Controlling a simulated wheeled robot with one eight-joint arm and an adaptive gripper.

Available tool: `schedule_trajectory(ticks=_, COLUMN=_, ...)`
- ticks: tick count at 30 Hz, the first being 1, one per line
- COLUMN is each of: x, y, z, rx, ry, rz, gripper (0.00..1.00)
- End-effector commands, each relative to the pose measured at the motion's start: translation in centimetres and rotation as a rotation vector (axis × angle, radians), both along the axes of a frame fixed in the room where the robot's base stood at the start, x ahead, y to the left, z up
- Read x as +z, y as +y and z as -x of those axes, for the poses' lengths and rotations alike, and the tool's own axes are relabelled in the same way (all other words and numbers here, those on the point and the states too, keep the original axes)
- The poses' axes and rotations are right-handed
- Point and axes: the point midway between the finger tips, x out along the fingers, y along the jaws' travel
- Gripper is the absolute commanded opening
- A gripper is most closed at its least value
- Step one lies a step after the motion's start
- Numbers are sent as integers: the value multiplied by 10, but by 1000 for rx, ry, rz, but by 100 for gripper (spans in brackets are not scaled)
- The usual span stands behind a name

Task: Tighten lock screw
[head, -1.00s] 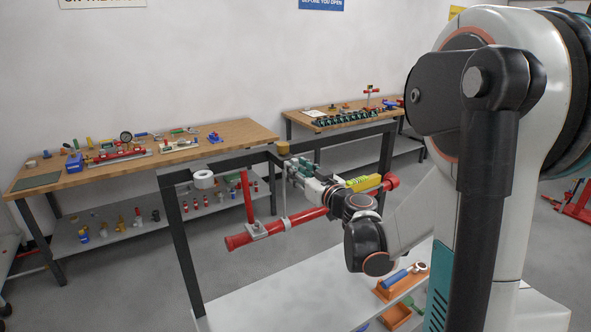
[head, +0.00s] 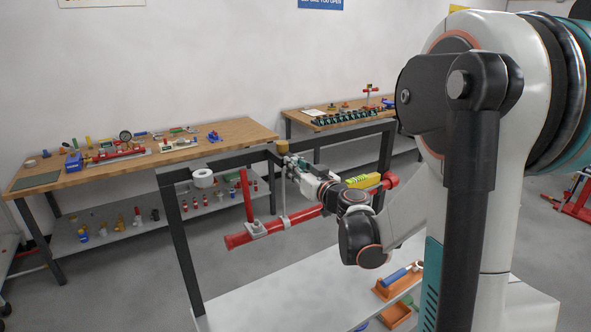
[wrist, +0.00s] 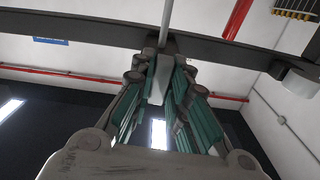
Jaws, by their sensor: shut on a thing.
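My gripper (head: 286,167) reaches up and left to the top bar of the dark metal frame (head: 235,162). Its tips are just below a brass-coloured cylinder (head: 282,147), by the top of a thin grey rod (head: 283,197). In the wrist view the teal-and-grey fingers (wrist: 166,48) are together at the bar, where the rod (wrist: 166,15) meets it. They are shut on a small part there, taken to be the lock screw, which the fingertips mostly hide.
A red pipe (head: 270,231) hangs across the frame, with a red upright (head: 246,196) beside the gripper. A yellow level-like block (head: 363,181) lies behind my wrist. A white roll (head: 203,178) hangs at left. Wooden benches (head: 232,135) stand behind.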

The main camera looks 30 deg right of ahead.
Motion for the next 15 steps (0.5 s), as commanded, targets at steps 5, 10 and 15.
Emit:
schedule_trajectory(ticks=5, x=-1, y=0, z=0, rx=0, ry=6, rz=-176, gripper=0)
schedule_trajectory(ticks=10, x=0, y=0, z=0, rx=0, ry=8, rz=-235, gripper=0)
schedule_trajectory(ticks=15, x=0, y=0, z=0, rx=0, ry=8, rz=-235, gripper=0)
